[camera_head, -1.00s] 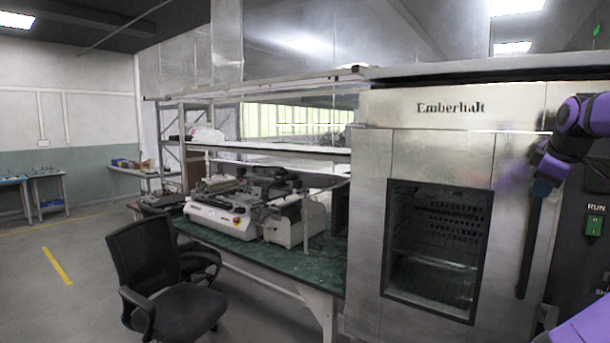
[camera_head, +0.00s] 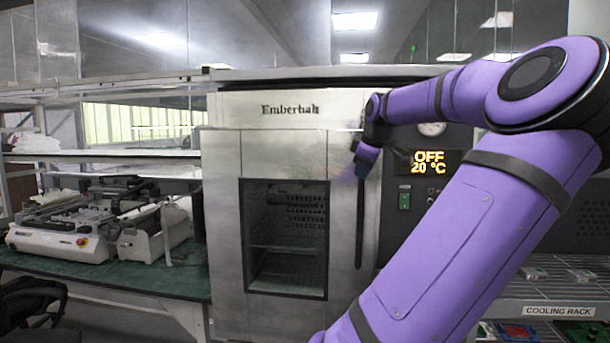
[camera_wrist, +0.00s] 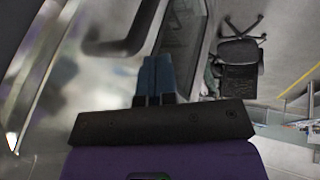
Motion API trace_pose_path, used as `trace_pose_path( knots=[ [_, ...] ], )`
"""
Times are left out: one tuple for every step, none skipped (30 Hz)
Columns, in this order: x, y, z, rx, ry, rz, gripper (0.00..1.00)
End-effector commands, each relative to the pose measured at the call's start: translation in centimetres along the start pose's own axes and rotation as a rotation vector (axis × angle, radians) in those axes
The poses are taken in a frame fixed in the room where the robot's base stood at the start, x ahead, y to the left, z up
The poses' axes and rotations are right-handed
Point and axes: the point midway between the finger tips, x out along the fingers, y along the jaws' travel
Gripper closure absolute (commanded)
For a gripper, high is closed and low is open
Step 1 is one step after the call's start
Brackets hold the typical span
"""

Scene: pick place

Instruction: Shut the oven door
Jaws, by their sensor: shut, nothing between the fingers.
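The oven (camera_head: 290,107) is a steel cabinet marked Emberhalt. Its door (camera_head: 222,190) has a dark glass window (camera_head: 287,235) and a long dark vertical handle (camera_head: 360,225) at the right. The door looks flush or nearly flush with the oven front; a small gap cannot be ruled out. My gripper (camera_head: 362,165) is in front of the door's right side, by the handle's upper end. In the wrist view its blue fingers (camera_wrist: 157,68) are together and empty, with the handle (camera_wrist: 122,35) and window (camera_wrist: 183,40) beyond them. Contact with the door cannot be told.
A control panel (camera_head: 430,161) reading OFF 20 °C is right of the door, partly behind my arm. A cooling rack (camera_head: 560,311) stands at the lower right. A green bench (camera_head: 120,280) with machines is at the left. A black chair (camera_wrist: 240,70) shows in the wrist view.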

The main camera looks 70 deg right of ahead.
Motion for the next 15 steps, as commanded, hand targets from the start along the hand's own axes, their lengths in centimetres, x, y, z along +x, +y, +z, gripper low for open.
trace_pose_path(
  knots=[
    [-0.3, -0.6, -0.8, -0.003, -0.003, -0.003, 1.00],
    [-1.1, -0.4, -0.6, 0.000, -0.002, 0.000, 1.00],
    [-2.1, -0.4, -0.5, 0.002, -0.002, 0.000, 1.00],
    [-2.7, -0.4, -0.5, 0.002, -0.002, 0.000, 1.00],
    [-3.4, -0.5, -0.5, 0.003, -0.002, -0.002, 1.00],
    [-4.2, -0.5, -0.6, 0.002, -0.001, -0.002, 1.00],
    [-4.8, -0.5, -0.6, 0.001, -0.002, -0.003, 1.00],
    [-5.4, -0.5, -0.5, 0.002, -0.002, -0.002, 1.00],
    [-6.2, -0.5, -0.6, 0.001, -0.002, -0.003, 1.00],
    [-6.7, -0.5, -0.6, 0.001, -0.002, -0.004, 1.00],
    [-7.2, -0.5, -0.6, 0.002, -0.001, -0.004, 1.00],
    [-7.8, -0.6, -0.6, 0.002, -0.001, -0.005, 1.00],
    [-8.2, -0.6, -0.6, 0.001, -0.001, -0.005, 1.00],
    [-8.6, -0.6, -0.7, 0.001, -0.001, -0.005, 1.00],
    [-9.0, -0.6, -0.6, 0.001, -0.002, -0.006, 1.00]
  ],
)
